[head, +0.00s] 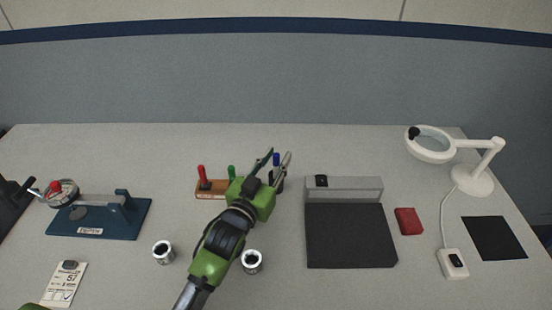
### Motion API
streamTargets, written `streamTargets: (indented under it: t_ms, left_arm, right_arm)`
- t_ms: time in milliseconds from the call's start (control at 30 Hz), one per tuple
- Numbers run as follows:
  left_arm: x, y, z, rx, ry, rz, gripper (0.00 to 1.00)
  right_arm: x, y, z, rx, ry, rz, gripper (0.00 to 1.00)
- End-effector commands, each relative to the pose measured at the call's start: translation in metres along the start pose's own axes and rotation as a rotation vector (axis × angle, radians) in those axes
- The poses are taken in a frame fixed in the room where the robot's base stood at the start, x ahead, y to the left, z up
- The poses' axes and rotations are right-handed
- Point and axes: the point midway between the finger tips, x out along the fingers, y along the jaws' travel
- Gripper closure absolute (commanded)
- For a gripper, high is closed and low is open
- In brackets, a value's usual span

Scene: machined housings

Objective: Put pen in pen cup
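My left gripper (278,154) is over the back middle of the table, its two fingers spread apart and pointing away from me. A blue-topped upright item (276,159) shows between the fingers; I cannot tell whether they touch it, or whether it is a pen. A dark piece (280,185) shows beneath it, partly hidden by the gripper; it may be a cup. A wooden block (210,190) with a red handle (201,172) and a green handle (231,172) is just left of the gripper. My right gripper is out of view.
Two metal cylinders (163,252) (252,261) flank my forearm. A blue fixture (98,218) and a tag (64,284) are left. A black plate (350,240), red block (408,221), magnifier lamp (473,180) and black mat (494,238) are right.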

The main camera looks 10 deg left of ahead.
Motion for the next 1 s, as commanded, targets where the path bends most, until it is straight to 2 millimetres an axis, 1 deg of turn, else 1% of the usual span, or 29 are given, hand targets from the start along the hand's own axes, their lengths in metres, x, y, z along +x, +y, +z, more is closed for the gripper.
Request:
streamTargets:
  t_ms: [267, 367, 467, 600, 800, 900, 1000]
  left_arm:
    - [-0.002, 0.0, -0.004, 0.0, 0.0, 0.0, 0.73]
    - [-0.014, 0.0, -0.001, 0.0, -0.002, 0.0, 0.73]
    - [-0.033, 0.0, -0.001, 0.0, -0.002, 0.001, 0.73]
    - [-0.064, 0.0, -0.001, -0.001, -0.002, 0.001, 0.73]
    - [-0.099, 0.0, -0.001, 0.0, -0.002, 0.0, 0.73]
    - [-0.11, 0.0, -0.002, 0.0, -0.001, 0.0, 0.73]
    - [-0.117, 0.0, -0.003, 0.0, 0.0, 0.0, 0.73]
  right_arm:
    - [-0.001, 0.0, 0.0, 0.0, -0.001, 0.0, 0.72]
    - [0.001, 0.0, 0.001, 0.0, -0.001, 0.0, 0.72]
    - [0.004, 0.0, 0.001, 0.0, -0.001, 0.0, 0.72]
    - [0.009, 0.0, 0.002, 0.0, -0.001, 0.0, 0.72]
    - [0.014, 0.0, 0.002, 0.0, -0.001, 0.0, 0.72]
    - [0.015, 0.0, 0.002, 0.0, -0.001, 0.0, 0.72]
    - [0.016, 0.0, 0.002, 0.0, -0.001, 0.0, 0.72]
